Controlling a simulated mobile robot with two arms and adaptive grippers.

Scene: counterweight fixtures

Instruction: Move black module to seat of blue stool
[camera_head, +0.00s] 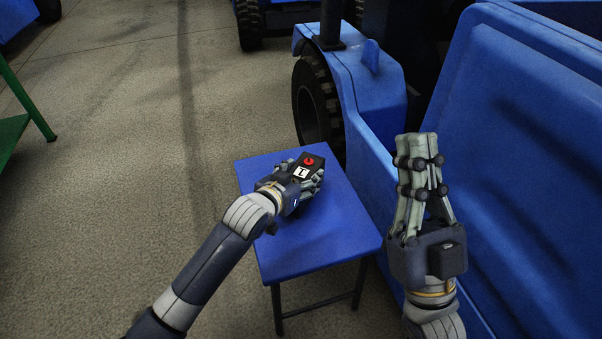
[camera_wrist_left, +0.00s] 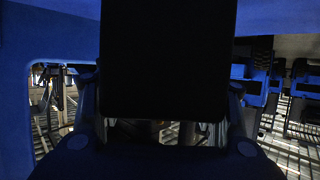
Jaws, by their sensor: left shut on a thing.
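The black module (camera_head: 312,160), a dark block with a red round part and a white label on top, is in my left gripper (camera_head: 305,178). That gripper is shut on it, over the far part of the blue stool's seat (camera_head: 305,245). I cannot tell whether the module touches the seat. In the left wrist view the module (camera_wrist_left: 166,60) is a dark block filling the middle between the fingers. My right gripper (camera_head: 418,150) is to the right of the stool, fingers together with nothing visible between them.
A blue vehicle (camera_head: 520,150) with large panels stands close on the right. Its black tyre (camera_head: 316,108) is just behind the stool. A green frame (camera_head: 20,120) is at the far left. The concrete floor (camera_head: 120,150) on the left is clear.

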